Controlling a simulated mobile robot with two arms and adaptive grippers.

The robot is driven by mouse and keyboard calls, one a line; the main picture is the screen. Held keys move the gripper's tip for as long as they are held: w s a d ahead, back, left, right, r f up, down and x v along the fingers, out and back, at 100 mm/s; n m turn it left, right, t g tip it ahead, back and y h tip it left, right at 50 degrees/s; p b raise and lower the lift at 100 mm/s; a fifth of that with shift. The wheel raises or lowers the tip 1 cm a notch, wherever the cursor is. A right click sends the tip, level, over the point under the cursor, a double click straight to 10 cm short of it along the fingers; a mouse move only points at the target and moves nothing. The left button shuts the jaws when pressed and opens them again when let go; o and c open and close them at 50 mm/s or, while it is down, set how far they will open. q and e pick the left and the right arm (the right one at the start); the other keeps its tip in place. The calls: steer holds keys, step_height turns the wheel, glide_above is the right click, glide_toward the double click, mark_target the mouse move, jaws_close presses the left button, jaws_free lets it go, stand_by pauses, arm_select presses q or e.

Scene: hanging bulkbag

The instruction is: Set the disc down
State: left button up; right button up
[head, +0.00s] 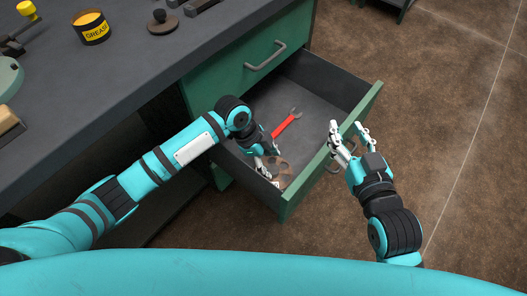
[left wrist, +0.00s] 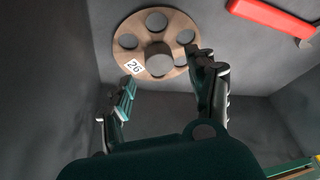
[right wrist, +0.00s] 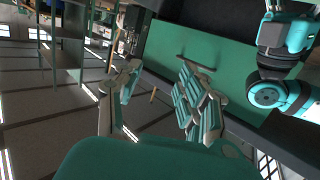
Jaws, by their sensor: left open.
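The disc (head: 284,171) is brown with a ring of round holes. It lies in the near part of the open drawer (head: 332,158), partly hidden by my left gripper in the head view. In the left wrist view the disc (left wrist: 158,56) shows a raised hub and a white tag reading 26. My left gripper (head: 267,171) is inside the drawer with its fingers spread apart by the hub; in the left wrist view the gripper (left wrist: 164,76) looks open and not closed on the disc. My right gripper (head: 347,128) is open and empty, just outside the drawer front.
A wrench with a red handle (head: 283,126) lies in the drawer beyond the disc. The dark bench top (head: 110,90) carries a grease tin (head: 92,30) and other items at the left. Open brown floor (head: 450,120) lies to the right of the drawer.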

arm_select(q)
steer(key=shift+p+v, duration=0.6)
steer(key=shift+v, duration=1.6)
arm_select(e)
steer(key=s+d+f+g+h, duration=0.1)
steer(key=s+d+f+g, duration=0.1)
steer(key=f, duration=0.4)
steer(key=shift+s+f+g, duration=0.2)
steer(key=shift+s+g, duration=0.55)
steer(key=shift+g, duration=0.45)
steer(key=shift+a+r, duration=0.1)
